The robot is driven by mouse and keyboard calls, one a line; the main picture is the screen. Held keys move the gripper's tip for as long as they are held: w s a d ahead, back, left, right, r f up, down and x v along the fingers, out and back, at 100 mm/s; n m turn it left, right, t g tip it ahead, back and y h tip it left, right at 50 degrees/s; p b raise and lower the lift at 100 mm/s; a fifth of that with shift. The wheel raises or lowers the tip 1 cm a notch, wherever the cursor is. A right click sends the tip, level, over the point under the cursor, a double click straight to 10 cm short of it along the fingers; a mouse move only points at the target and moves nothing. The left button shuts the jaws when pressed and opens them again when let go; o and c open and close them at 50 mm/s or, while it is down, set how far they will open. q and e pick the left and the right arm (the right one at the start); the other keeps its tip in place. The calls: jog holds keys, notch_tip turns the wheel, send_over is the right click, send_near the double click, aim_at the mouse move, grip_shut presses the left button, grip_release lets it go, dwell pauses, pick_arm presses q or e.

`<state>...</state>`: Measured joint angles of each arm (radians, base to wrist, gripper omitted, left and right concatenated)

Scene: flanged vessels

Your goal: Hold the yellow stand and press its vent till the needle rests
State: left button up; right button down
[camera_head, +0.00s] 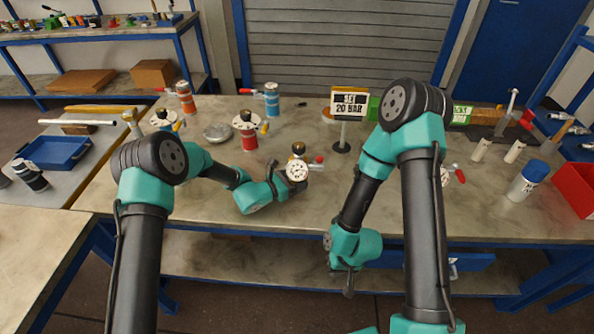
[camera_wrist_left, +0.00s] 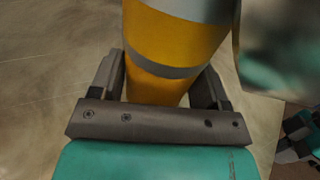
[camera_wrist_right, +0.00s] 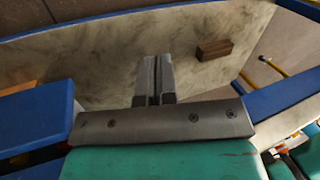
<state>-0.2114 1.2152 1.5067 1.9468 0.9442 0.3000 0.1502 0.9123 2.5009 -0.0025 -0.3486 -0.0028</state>
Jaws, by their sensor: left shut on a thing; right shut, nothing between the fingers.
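The yellow stand (camera_wrist_left: 175,40), with a grey band, fills the top middle of the left wrist view. My left gripper (camera_wrist_left: 163,85) is shut around its body. In the head view a round white gauge (camera_head: 297,171) faces the camera, with a red-tipped lever (camera_head: 318,160) beside it; the stand's body is mostly hidden by my left gripper (camera_head: 285,188). The needle is too small to read. My right gripper (camera_head: 348,286) hangs in front of the table edge, pointing down, apart from the stand. In the right wrist view its fingers (camera_wrist_right: 153,75) are together and empty.
A sign (camera_head: 349,103) reading "SET 20 BAR" stands behind the gauge. A red stand (camera_head: 249,140), orange stand (camera_head: 186,100) and blue stand (camera_head: 272,97) are behind to the left. The table front centre is clear.

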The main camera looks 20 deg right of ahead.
dwell(0.5)
jog(key=w+a+r+m, duration=0.2)
jog(key=w+a+r, duration=0.2)
jog(key=w+r, duration=0.55)
notch_tip(320, 180, up, 27)
jog(key=m+t+y, duration=0.4)
jog(key=m+t, duration=0.1)
jog(key=m, duration=0.8)
send_over(320, 159)
jog(key=shift+s+r, duration=0.1)
jog(key=shift+f, duration=4.45)
jog(key=shift+f, duration=0.15)
